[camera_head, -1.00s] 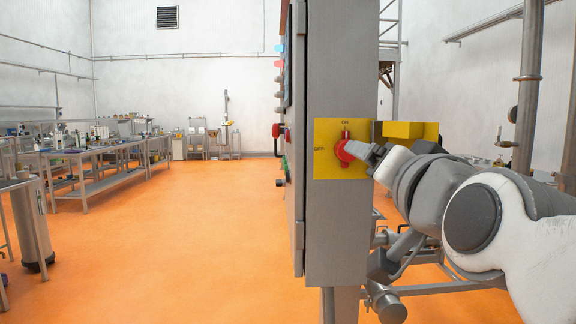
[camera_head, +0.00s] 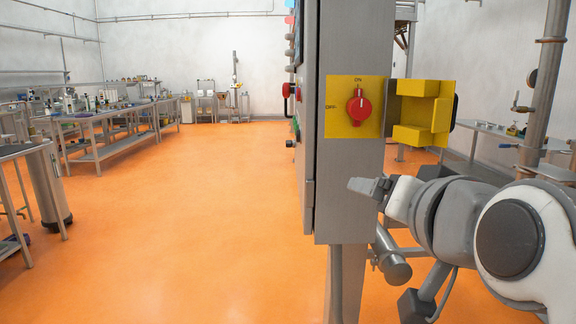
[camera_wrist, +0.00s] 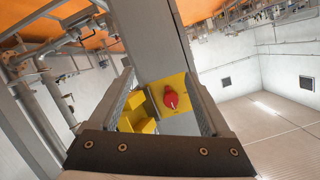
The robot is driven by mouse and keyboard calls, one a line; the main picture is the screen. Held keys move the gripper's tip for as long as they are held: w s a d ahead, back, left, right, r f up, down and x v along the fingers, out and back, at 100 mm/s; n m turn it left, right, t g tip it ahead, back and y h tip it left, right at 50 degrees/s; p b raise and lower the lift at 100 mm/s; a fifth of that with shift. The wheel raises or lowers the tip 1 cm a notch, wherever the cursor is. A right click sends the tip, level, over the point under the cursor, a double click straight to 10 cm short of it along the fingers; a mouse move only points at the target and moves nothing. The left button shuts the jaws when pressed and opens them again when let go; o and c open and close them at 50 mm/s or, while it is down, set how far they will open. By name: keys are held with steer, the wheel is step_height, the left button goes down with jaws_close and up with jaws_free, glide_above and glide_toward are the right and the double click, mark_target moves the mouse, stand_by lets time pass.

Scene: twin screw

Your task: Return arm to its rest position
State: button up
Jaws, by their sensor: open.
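My gripper (camera_head: 371,188) is in the head view, below the yellow switch plate and in front of the lower side of the grey cabinet (camera_head: 352,40). It is empty and apart from the switch. The red rotary knob (camera_head: 359,106) sits on the yellow plate (camera_head: 340,124), its pointer upright toward the ON mark. In the wrist view my open gripper (camera_wrist: 165,85) has one finger on each side of the frame, and the red knob (camera_wrist: 171,98) shows between them at some distance. My arm reaches in from the right of the head view.
A yellow bracket (camera_head: 440,113) juts from the cabinet's right side. Metal pipes (camera_head: 540,90) stand at the right. Pipework lies below and beside my arm. Workbenches (camera_head: 100,120) with equipment line the left. The orange floor (camera_head: 210,210) in between is clear.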

steer(key=s+d+f+n+g, duration=0.15)
steer(key=s+f+g, duration=0.35)
steer(key=f, duration=0.5)
steer(key=s+f+n+g, duration=0.3)
steer(key=s+f+g, duration=0.15)
steer(key=f, duration=0.65)
step_height(320, 180, up, 14)
steer(key=p, duration=1.3)
steer(key=shift+w+a+h, duration=0.2)
steer(key=shift+a+h, duration=0.05)
steer(key=shift+h, duration=0.15)
steer(key=shift+f+t, duration=0.15)
steer(key=shift+t, duration=0.1)
steer(key=shift+c, duration=0.4)
steer(key=c, duration=0.4)
steer(key=shift+a, duration=0.15)
steer(key=shift+c, duration=0.2)
